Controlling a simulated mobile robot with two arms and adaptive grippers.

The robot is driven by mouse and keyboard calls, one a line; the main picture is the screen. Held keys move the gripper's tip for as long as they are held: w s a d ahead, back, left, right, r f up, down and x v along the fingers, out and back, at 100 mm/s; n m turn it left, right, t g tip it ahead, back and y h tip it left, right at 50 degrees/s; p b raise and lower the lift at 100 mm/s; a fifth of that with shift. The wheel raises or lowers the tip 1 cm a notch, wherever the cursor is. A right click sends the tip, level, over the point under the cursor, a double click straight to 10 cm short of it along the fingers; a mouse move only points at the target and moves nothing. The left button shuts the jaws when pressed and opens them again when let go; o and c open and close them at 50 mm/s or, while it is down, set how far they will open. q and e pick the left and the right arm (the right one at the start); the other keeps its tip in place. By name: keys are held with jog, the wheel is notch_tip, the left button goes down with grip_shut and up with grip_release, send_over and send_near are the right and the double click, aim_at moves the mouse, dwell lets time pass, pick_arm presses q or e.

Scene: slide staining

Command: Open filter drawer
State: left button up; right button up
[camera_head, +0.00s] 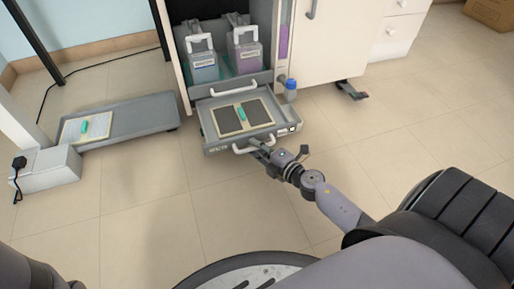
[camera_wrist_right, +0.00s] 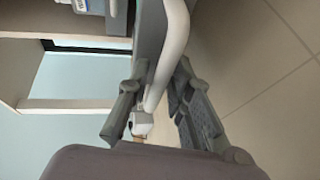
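The filter drawer (camera_head: 212,132) is a grey tray at the bottom of the white cabinet. It stands pulled out towards me, with two dark, light-edged filter panels and a small green piece showing inside. Its white curved handle (camera_head: 246,148) is on the front. My right gripper (camera_head: 262,146) is at the handle's right part. In the right wrist view the handle (camera_wrist_right: 172,45) passes between the fingers of the right gripper (camera_wrist_right: 160,75); whether both fingers press on it is unclear. My left gripper is not in view.
Two handled containers (camera_head: 203,68) (camera_head: 244,58) stand in the cabinet above the drawer. A blue-capped bottle (camera_head: 291,90) is beside it. A low grey platform (camera_head: 145,115) with a panel and green piece is at left. The tiled floor (camera_head: 215,205) before the drawer is clear.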

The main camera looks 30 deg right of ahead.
jog(key=shift+c, duration=0.5)
grip_shut()
jog(key=shift+s, duration=0.15)
